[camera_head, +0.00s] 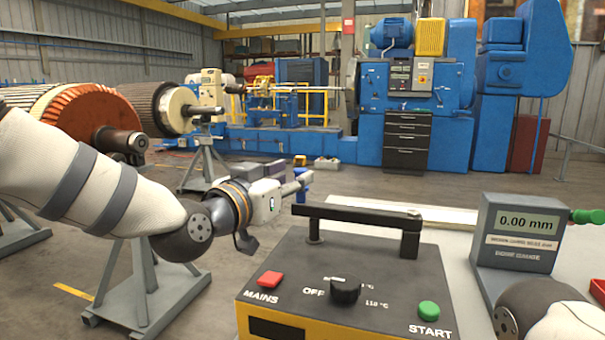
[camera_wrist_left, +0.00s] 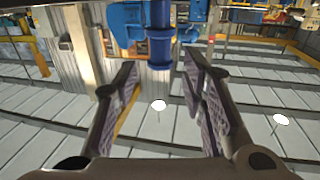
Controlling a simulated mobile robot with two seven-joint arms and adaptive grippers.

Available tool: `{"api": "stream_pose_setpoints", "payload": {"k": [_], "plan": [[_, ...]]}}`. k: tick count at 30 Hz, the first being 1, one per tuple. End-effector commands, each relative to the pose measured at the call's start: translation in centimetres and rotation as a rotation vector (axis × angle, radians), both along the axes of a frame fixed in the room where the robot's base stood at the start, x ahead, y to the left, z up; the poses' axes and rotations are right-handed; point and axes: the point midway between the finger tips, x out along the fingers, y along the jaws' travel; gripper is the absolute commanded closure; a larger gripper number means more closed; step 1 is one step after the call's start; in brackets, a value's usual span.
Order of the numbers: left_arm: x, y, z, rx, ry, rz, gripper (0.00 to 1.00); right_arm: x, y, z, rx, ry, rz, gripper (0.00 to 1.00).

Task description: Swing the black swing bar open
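The black swing bar (camera_head: 358,218) lies level across the top of a dark heater box (camera_head: 345,262) in the head view. Its left end is over a short post and its right end at a taller black upright (camera_head: 410,238). My left gripper (camera_head: 298,184) is left of the bar and appears higher, apart from it. In the left wrist view my left gripper (camera_wrist_left: 160,85) has its two fingers spread, with nothing between them. The bar does not show clearly in that view. My right gripper is out of view.
The heater front has a red MAINS button (camera_head: 270,279), a black knob (camera_head: 345,289) and a green START button (camera_head: 428,310). A grey gauge (camera_head: 518,235) reading 0.00 mm stands right. Rotors on stands (camera_head: 147,285) are at left; blue machines (camera_head: 400,95) stand behind.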

Motion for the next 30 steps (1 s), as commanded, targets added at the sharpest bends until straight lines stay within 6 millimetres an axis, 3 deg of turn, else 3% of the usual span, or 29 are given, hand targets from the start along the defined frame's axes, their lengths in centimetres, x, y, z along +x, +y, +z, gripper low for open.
{"api": "stream_pose_setpoints", "payload": {"k": [1, 6, 16, 21, 30], "plan": [[1.2, -0.5, -0.8, 0.001, 0.01, 0.001, 0.62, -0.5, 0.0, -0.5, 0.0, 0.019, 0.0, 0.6], [3.3, -1.8, -0.5, 0.002, 0.006, 0.0, 0.62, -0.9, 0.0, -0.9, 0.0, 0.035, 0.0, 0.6], [3.7, -2.1, 0.0, 0.0, 0.001, 0.0, 0.62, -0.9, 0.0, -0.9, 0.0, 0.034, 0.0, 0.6], [3.7, -2.1, 0.0, 0.0, 0.001, 0.0, 1.0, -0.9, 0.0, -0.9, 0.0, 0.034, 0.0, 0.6], [4.0, -1.8, -0.2, 0.0, 0.004, -0.002, 1.0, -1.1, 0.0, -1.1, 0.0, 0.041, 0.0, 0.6]]}}
